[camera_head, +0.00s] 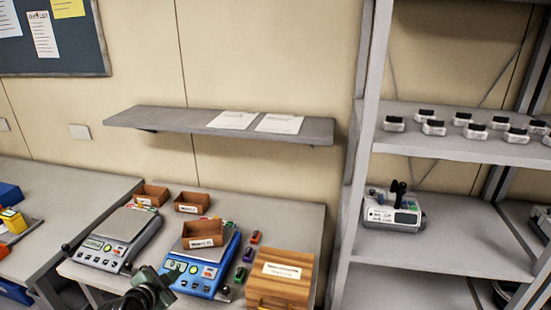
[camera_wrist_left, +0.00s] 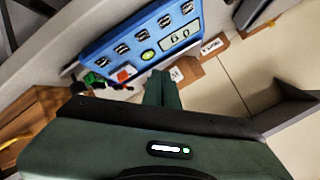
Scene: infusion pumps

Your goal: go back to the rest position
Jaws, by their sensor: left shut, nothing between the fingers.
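My left gripper (camera_head: 168,275) shows at the bottom of the head view, in front of the blue scale (camera_head: 205,265) at the front of the table. In the left wrist view its green fingers (camera_wrist_left: 164,90) are together with nothing between them. The blue scale also shows in the left wrist view (camera_wrist_left: 140,45), beyond the fingers. I cannot tell the exact gap between gripper and scale. My right gripper is in neither view.
A grey scale (camera_head: 118,238) stands left of the blue one, with small brown boxes (camera_head: 192,202) around them. A wooden box (camera_head: 280,280) stands right of the gripper. A wall shelf (camera_head: 170,120) and a grey rack (camera_head: 450,235) stand behind and to the right.

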